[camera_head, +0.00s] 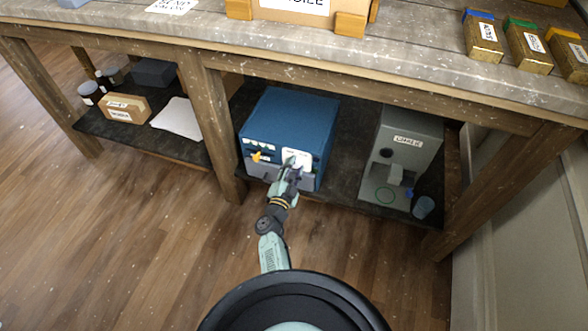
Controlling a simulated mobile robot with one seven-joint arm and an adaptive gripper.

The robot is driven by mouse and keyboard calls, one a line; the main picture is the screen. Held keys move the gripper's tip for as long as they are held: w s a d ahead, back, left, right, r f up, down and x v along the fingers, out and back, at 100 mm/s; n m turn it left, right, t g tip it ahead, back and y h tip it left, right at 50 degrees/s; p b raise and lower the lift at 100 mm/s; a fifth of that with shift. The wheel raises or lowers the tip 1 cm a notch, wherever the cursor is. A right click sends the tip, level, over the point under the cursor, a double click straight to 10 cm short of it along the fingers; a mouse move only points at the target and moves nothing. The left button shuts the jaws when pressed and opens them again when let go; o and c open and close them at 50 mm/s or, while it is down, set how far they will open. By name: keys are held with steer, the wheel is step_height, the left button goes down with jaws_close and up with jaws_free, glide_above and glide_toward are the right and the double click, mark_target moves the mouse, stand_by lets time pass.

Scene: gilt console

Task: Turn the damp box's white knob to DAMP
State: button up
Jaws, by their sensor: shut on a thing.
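The damp box is taken to be the blue box (291,108) on the lower shelf under the table. Its front carries small white labels, a yellow knob (257,156) at left and a white plate (303,154) at right. My gripper (292,164) reaches up to the right part of the front, at the lower edge of the white plate. It is shut on the white knob, which it mostly hides. The knob's angle and the plate's markings are too small to read.
A wooden post (211,125) rises close left of the box. The tabletop (200,35) overhangs. The floor in front is clear.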

steer(key=m+b, duration=0.1)
steer(key=m, duration=0.3)
steer(key=shift+f, duration=0.15)
steer(key=shift+m+b, duration=0.6)
steer(key=shift+m, duration=0.9)
steer(key=o, duration=1.1)
steer(key=shift+o, duration=0.2)
